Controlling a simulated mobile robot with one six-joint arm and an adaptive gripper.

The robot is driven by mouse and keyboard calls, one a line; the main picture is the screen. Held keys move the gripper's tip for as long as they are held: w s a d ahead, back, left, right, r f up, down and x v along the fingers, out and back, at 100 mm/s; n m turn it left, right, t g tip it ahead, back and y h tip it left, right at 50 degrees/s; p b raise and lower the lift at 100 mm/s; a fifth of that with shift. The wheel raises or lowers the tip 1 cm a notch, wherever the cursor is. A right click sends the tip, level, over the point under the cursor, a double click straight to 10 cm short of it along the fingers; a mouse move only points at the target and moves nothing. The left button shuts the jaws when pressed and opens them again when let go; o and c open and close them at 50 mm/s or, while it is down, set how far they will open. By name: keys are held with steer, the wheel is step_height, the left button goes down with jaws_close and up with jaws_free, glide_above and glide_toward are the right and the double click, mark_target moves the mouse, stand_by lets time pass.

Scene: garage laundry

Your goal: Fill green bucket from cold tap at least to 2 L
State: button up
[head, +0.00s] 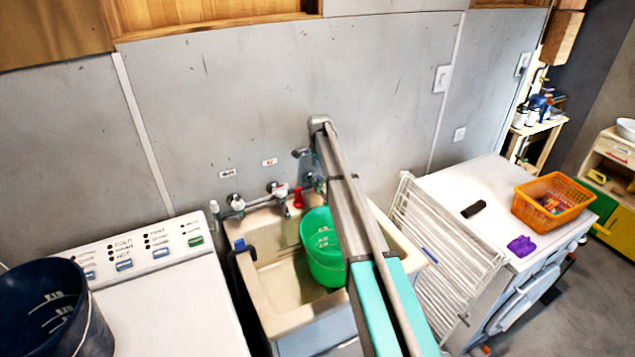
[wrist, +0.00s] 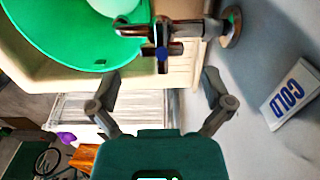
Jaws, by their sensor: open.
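The green bucket (head: 322,250) stands upright in the right part of the beige sink (head: 268,318), partly hidden by my arm. It also shows at the upper left of the wrist view (wrist: 55,32). There the metal tap (wrist: 190,28) with a blue-marked cross handle comes out of the wall, and its spout reaches over the bucket's rim. A pale round patch shows inside the bucket; I cannot tell if it is water. The COLD label (wrist: 290,95) is on the wall beside the tap. My gripper (wrist: 160,85) is open and empty, its fingers either side of and just short of the handle.
A dark blue bucket (head: 42,315) stands on the washer (head: 165,300) at left. A white drying rack (head: 440,255) leans right of the sink. Beyond it, a white machine (head: 462,190) bears an orange basket (head: 552,202) and a purple cloth (head: 521,246).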

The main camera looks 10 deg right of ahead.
mark_target(319, 178)
steer(key=shift+f+b, duration=1.4)
steer(key=shift+f, duration=0.25)
steer(key=c, duration=1.1)
steer(key=shift+s+n, duration=0.1)
steer(key=shift+n, duration=2.2)
